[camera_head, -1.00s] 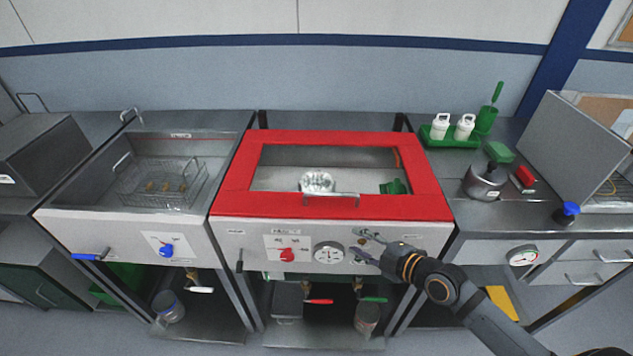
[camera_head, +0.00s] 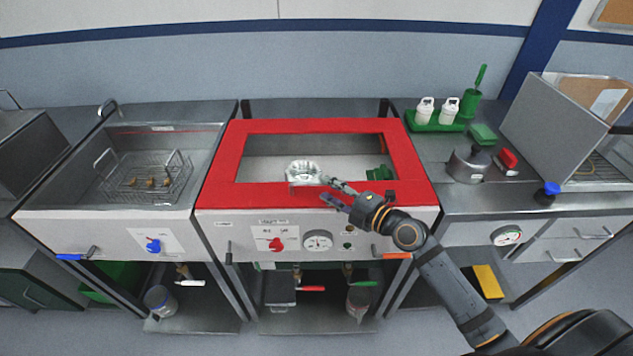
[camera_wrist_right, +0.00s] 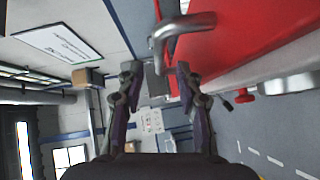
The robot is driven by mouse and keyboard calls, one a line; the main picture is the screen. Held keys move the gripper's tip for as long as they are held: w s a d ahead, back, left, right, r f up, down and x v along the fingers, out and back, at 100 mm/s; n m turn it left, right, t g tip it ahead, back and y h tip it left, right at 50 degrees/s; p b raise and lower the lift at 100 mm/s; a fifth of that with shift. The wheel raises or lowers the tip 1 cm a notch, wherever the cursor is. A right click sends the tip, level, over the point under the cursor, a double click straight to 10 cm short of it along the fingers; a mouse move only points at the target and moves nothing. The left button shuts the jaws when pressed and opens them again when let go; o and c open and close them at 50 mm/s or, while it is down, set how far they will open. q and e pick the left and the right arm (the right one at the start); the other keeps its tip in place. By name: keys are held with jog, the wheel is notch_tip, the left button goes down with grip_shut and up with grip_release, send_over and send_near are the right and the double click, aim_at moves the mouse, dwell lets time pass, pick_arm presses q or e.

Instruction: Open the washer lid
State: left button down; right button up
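The washer is the middle unit, with a red-framed lid (camera_head: 222,165) lying shut over its basin. Through the lid's window a shiny metal housing (camera_head: 303,170) shows inside. The lid's metal bar handle is at the front edge, partly hidden by my right gripper in the head view; it shows clearly in the right wrist view (camera_wrist_right: 178,27). My right gripper (camera_head: 334,190) is open and empty, at the front of the lid close to the handle. In the right wrist view my gripper (camera_wrist_right: 158,76) has its fingers apart, with the handle just beyond the tips. My left gripper is not in view.
A basin with a wire basket (camera_head: 150,180) is on the left. On the right counter stand a green tray (camera_head: 430,124) with white bottles, a metal pot (camera_head: 468,166) and a raised grey cover (camera_head: 555,125). A red knob (camera_head: 277,244) and gauge (camera_head: 318,241) are on the washer's front.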

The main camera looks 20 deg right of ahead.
aim_at(319, 185)
jog(key=p+x, duration=0.1)
jog(key=x, duration=0.3)
jog(key=shift+d+r, duration=0.1)
jog(key=shift+r, duration=0.1)
jog(key=shift+w+a+f, duration=0.25)
jog(key=shift+w+a, duration=0.1)
jog(key=shift+w, duration=0.15)
grip_shut()
